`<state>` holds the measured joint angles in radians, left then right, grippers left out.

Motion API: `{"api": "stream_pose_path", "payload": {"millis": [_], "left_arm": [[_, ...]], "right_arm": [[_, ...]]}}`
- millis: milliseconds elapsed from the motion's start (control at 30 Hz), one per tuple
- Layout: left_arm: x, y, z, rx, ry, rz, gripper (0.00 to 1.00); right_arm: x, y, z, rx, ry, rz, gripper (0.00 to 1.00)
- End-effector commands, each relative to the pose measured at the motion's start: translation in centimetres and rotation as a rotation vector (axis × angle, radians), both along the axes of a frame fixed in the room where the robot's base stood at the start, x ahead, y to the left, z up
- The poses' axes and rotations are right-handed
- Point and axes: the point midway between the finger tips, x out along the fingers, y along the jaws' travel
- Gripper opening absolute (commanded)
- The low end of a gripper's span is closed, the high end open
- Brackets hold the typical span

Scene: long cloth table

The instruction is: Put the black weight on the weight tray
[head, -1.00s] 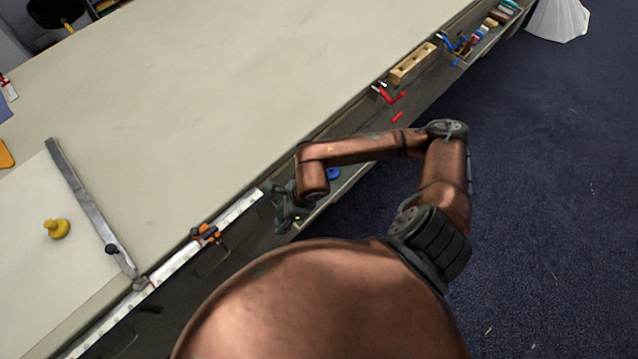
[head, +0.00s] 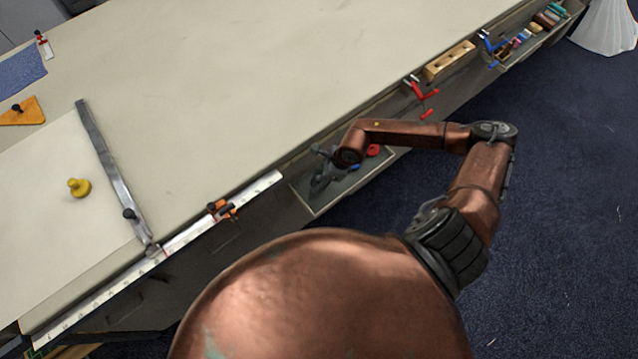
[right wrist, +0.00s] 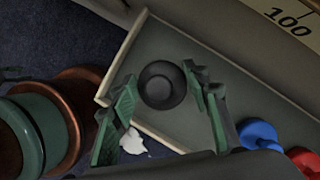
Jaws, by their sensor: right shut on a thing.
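The black weight (right wrist: 162,85) shows round and dark in the right wrist view, between the two fingers of my right gripper (right wrist: 160,98). That gripper is shut on it. In the head view my right gripper (head: 323,172) is over the left end of the weight tray (head: 315,205), which hangs along the table's front edge. The tray's pale rim (right wrist: 121,58) and grey floor show under the weight; I cannot tell whether the weight touches the floor. A blue weight (right wrist: 259,134) and a red weight (right wrist: 304,160) are in the tray. My left gripper is not in view.
A yellow weight-shaped knob (head: 79,188) and a metal bar (head: 110,165) lie on the table. Red clamps (head: 422,92) and a wooden block (head: 449,62) are farther right.

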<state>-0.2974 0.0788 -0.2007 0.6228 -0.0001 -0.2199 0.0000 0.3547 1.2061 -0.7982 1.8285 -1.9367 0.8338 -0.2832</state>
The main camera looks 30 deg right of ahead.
Motion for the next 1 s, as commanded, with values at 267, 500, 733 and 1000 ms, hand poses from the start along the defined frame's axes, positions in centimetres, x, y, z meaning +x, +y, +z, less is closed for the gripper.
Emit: {"api": "stream_pose_path", "payload": {"millis": [267, 500, 733, 1000], "left_arm": [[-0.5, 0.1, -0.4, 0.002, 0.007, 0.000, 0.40], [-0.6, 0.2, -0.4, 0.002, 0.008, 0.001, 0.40], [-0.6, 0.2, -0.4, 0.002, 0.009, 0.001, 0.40], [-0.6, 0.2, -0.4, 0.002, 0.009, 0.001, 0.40]], "right_arm": [[0.2, -0.4, -3.5, -0.001, -0.001, 0.000, 0.03], [0.2, -0.4, -3.5, 0.000, -0.002, 0.001, 0.03], [0.1, -0.4, -3.6, -0.001, 0.001, 0.000, 0.54], [0.1, -0.4, -3.6, -0.001, 0.001, 0.000, 0.61]]}}
